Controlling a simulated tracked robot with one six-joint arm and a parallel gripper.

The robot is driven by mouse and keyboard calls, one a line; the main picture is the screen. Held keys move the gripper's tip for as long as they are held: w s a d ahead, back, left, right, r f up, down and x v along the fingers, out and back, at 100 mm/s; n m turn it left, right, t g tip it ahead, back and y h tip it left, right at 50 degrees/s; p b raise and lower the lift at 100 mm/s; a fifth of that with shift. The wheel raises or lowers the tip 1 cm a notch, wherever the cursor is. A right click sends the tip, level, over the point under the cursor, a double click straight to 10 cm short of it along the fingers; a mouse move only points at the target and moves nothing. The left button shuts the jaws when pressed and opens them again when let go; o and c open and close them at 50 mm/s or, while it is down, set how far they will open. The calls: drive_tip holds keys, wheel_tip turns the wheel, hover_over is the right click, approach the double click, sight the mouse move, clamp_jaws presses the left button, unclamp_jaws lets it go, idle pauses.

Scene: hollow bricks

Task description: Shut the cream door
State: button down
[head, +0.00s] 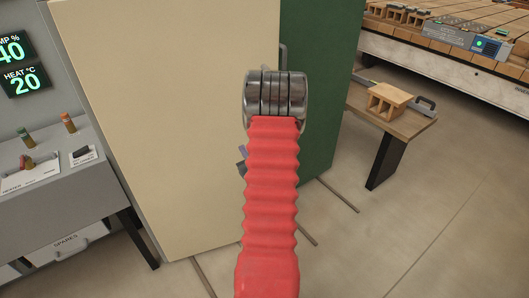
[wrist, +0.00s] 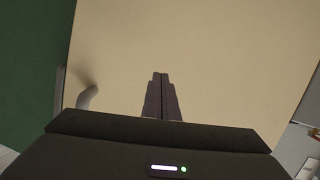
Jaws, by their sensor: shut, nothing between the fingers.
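The cream door (head: 165,110) is a tall flat panel left of centre in the head view, beside a green panel (head: 322,90). In the wrist view the cream door (wrist: 215,60) fills most of the picture, with the green panel (wrist: 35,60) on the left. A grey bent handle (wrist: 88,97) shows near the cream door's left edge there. My gripper (wrist: 160,76) is shut and empty, in front of the cream face and to the right of that handle. Whether it touches the door is unclear. In the head view my red-sleeved arm hides it.
A grey control bench (head: 60,200) with knobs and a display stands at the left. A small table (head: 405,122) with a hollow brick (head: 388,100) is at the right. A brick-laden conveyor (head: 450,55) lies behind. Dark rails cross the floor; the right foreground is clear.

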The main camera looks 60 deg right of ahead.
drive_tip(key=s+d+f+m+h, duration=0.1)
drive_tip(key=s+f, duration=0.3)
drive_tip(key=s, duration=0.2)
drive_tip(key=s+d+f+m+t+h, duration=0.1)
drive_tip(key=s+f, duration=0.3)
drive_tip(key=s, duration=0.3)
drive_tip(key=shift+d+f+m+h, duration=0.25)
drive_tip(key=shift+d+m+h, duration=0.05)
drive_tip(key=shift+d, duration=0.1)
drive_tip(key=x, duration=1.4)
drive_tip(key=shift+r, duration=0.2)
drive_tip(key=shift+w, duration=0.15)
